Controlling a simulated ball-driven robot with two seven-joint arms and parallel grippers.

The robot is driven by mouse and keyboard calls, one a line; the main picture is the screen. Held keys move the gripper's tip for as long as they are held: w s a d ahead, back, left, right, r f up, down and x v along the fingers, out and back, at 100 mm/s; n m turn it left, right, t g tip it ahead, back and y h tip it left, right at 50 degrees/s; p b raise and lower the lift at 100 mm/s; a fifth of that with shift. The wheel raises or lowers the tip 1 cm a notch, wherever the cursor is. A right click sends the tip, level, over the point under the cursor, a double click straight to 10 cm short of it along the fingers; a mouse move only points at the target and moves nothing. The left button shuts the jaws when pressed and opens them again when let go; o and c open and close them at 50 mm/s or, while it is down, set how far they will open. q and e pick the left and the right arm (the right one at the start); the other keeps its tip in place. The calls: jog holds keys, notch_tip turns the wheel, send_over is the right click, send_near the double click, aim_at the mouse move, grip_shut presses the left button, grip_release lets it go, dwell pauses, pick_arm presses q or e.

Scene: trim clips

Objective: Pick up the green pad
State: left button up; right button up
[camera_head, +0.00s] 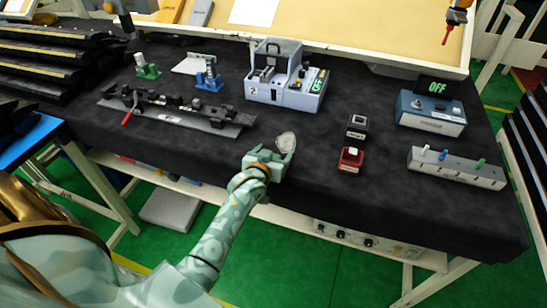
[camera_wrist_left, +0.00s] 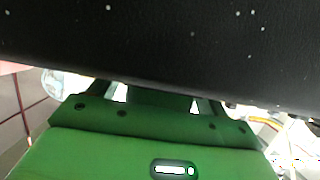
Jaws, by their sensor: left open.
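My left gripper (camera_head: 283,155) is open over the front edge area of the black-covered table (camera_head: 230,155). Its body (camera_wrist_left: 165,150) fills the lower wrist view, with the dark cloth close in front. A pale grey oval piece (camera_head: 286,142) shows right at its fingertips; I cannot tell whether it lies between them or beyond. I cannot pick out a thing that is clearly a green pad. Green things on the table are a small green clamp-like fixture (camera_head: 147,69) at the back left and a green peg (camera_head: 479,163) on a grey bar at the right. My right gripper is not in view.
A black box (camera_head: 357,127) and a red box (camera_head: 350,160) stand right of the gripper. A grey-blue machine (camera_head: 286,85), a blue fixture (camera_head: 209,80), a long dark rail (camera_head: 180,112) and a blue "OFF" box (camera_head: 431,113) stand around. Cloth left of the gripper is clear.

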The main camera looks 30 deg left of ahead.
pick_arm(q)
jog(key=shift+s+d+r, duration=0.15)
jog(key=shift+s+r, duration=0.05)
jog(key=shift+s, duration=0.1)
jog(key=shift+s+d+r, duration=0.1)
jog(key=shift+s+r, duration=0.1)
jog(key=shift+s, duration=0.05)
jog(key=c, duration=0.9)
jog(key=shift+w+f, duration=0.1)
jog(key=shift+f, duration=0.1)
jog(key=shift+c, duration=0.8)
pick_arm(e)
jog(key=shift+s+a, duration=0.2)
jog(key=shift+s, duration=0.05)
